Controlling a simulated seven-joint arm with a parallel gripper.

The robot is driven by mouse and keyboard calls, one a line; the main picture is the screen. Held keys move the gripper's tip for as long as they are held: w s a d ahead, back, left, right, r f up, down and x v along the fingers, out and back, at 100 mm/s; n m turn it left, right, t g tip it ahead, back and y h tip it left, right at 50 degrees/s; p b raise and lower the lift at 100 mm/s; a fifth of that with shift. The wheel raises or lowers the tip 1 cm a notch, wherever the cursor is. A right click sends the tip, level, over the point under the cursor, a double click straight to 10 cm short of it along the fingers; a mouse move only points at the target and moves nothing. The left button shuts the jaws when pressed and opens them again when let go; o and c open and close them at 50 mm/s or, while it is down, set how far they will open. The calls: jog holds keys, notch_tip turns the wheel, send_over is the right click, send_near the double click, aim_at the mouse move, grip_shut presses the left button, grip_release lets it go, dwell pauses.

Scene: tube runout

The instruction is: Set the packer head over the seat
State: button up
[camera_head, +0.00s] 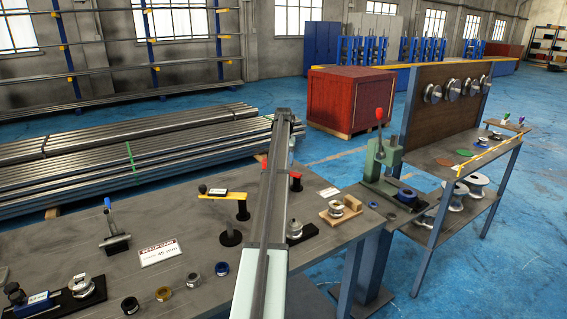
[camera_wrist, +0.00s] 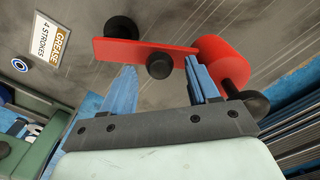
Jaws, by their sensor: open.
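In the wrist view a red swing arm (camera_wrist: 125,51) carries a black knob (camera_wrist: 159,66), with a red cylinder (camera_wrist: 222,60) at its right end. I take this to be the packer head; the frames do not label it. My gripper (camera_wrist: 160,78) is open, its blue fingers on either side of the knob. I cannot tell whether they touch it. In the head view red parts (camera_head: 295,181) show beside my arm, which hides the rest and my fingertips. I cannot pick out the seat with certainty.
A yellow arm (camera_head: 222,195) on a black post stands left of my arm. Rings and a setup card (camera_head: 160,252) lie on the near bench. A green press (camera_head: 388,170) stands to the right. A grease card (camera_wrist: 38,42) shows in the wrist view.

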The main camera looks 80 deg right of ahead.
jog(key=shift+f, duration=0.35)
grip_shut()
dwell(0.4)
